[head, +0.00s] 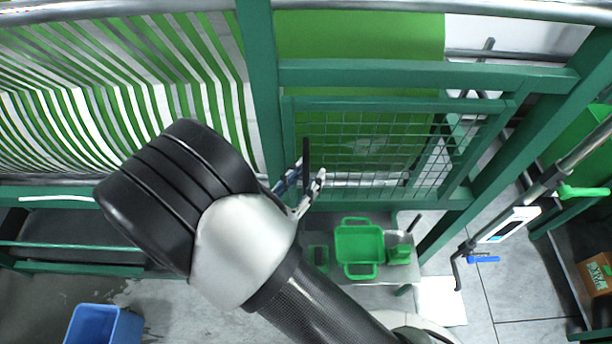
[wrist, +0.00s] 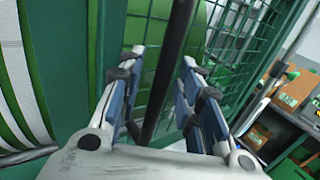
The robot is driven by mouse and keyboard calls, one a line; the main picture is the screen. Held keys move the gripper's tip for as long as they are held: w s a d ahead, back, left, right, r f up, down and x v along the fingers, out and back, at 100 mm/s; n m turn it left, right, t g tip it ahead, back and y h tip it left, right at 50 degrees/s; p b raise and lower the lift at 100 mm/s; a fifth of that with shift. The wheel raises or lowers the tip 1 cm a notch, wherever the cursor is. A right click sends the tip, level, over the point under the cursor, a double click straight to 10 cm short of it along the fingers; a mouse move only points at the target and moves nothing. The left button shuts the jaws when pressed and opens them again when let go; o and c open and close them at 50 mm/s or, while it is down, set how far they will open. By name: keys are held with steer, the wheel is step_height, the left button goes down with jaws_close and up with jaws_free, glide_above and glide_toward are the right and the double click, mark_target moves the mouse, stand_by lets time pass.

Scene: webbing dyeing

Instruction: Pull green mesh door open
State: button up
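The green mesh door (head: 378,150) sits within the green frame in the head view, with wire mesh inside a green border. It also shows in the wrist view (wrist: 222,30), behind my fingers. A black upright handle bar (head: 306,153) stands at the door's left side. My gripper (head: 307,180) is at this bar. In the wrist view the handle bar (wrist: 170,75) runs between my two blue-padded fingers, with a visible gap on both sides. My gripper is open around the bar, and I see no finger touching it.
Green and white webbing strips (head: 120,90) hang left of the door. A green tray (head: 359,244) and small green containers rest on a low surface below it. A blue bin (head: 103,325) stands at lower left. A green post (head: 520,145) bounds the door's right.

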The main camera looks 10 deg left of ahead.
steer(key=shift+c, duration=0.3)
jaws_close()
stand_by(0.5)
